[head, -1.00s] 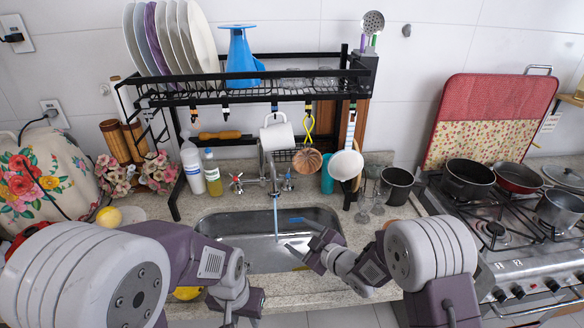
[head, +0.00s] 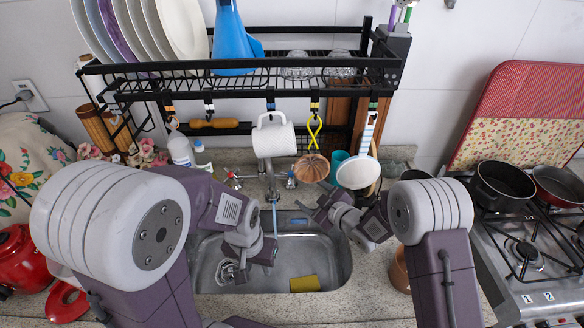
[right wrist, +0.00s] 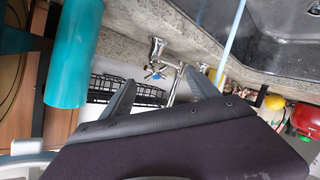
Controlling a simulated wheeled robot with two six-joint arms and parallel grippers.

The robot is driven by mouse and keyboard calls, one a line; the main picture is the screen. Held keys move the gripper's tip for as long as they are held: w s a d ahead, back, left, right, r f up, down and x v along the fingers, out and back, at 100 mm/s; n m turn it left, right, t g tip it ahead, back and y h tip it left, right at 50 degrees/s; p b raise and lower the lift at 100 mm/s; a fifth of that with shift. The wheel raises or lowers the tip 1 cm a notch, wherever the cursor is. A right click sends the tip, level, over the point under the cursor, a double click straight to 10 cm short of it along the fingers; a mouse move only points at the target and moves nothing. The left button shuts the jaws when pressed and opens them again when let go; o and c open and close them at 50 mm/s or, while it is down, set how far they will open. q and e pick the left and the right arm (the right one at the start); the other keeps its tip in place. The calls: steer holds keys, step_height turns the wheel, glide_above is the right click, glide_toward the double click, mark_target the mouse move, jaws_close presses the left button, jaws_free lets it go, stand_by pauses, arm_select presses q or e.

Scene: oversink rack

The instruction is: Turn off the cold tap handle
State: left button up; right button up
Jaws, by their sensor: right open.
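The cold tap handle (head: 291,180), with blue on it, stands right of the faucet (head: 272,186) behind the sink. In the right wrist view the cold tap (right wrist: 156,72) shows between my finger tips, ahead of them. A pale blue water stream (head: 274,218) falls from the faucet into the sink. My right gripper (head: 316,208) is open and empty, just in front and to the right of the cold handle, apart from it as far as I can tell. My left gripper (head: 266,252) hangs over the sink's left part; its jaws are not clear.
The red-marked hot tap (head: 232,178) stands left of the faucet. A white mug (head: 274,138), a copper-coloured mould (head: 312,167) and a white strainer (head: 357,173) hang from the black rack (head: 185,88) above. A yellow sponge (head: 304,284) lies in the sink (head: 340,270).

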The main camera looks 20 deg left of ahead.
mark_target(292, 173)
steer(key=w+a+p, duration=0.1)
steer(key=w+a, duration=0.2)
steer(key=a, duration=0.1)
steer(key=w+a+p, duration=0.1)
steer(key=w+a, duration=0.2)
steer(key=w, duration=0.1)
steer(key=shift+w+a, duration=0.2)
steer(key=shift+a, duration=0.2)
steer(key=shift+w+a+f+p, duration=0.25)
steer(key=shift+w+f+p, duration=0.05)
steer(key=shift+w+p, duration=0.1)
arm_select(q)
steer(key=r, duration=0.4)
steer(key=shift+w+r, duration=0.15)
steer(key=shift+w, duration=0.05)
